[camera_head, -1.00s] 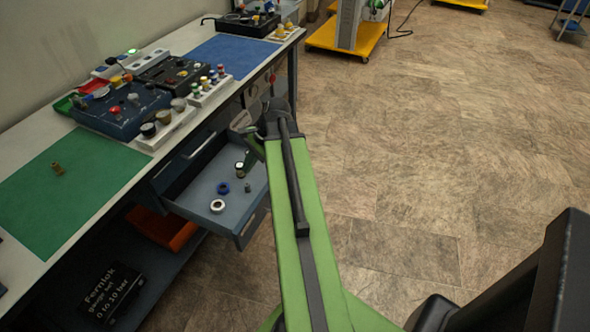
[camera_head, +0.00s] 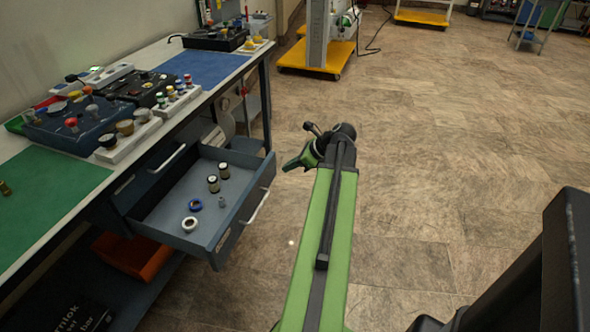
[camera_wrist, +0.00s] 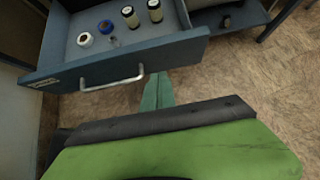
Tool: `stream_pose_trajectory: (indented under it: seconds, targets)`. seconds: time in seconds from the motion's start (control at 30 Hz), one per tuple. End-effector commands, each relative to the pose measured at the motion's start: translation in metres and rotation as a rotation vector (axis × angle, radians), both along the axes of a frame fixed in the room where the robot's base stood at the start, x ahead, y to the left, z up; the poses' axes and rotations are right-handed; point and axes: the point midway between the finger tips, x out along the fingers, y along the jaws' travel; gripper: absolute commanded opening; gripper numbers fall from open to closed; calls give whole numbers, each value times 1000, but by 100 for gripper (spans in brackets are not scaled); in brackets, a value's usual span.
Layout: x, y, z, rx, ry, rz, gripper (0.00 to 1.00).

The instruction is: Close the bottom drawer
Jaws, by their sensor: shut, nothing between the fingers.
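The bottom drawer (camera_head: 170,225) stands pulled out from under the workbench. Its front, with a pale bar handle (camera_head: 258,207), faces right toward the open floor. A closed drawer with its own handle (camera_head: 167,158) sits above it. Inside the open drawer lie a white ring (camera_head: 189,224), a blue ring (camera_head: 195,205) and two dark cylinders with pale tops (camera_head: 213,184). My gripper (camera_head: 291,165) is shut and empty, out to the right of the drawer front and apart from it.
The bench top carries a green mat (camera_head: 50,200), a blue mat (camera_head: 205,62) and several fitting trays. An orange bin (camera_head: 135,255) sits on the shelf below. A yellow-based stand (camera_head: 318,58) is farther back.

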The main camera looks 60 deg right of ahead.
Motion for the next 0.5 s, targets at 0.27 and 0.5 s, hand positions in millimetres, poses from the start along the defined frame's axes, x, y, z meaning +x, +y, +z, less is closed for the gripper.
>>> stream_pose_trajectory:
  seconds: [0.27,0.5]
  targets:
    - [45,11,-27,-1,0,2,0]
    - [65,16,-27,-1,0,1,0]
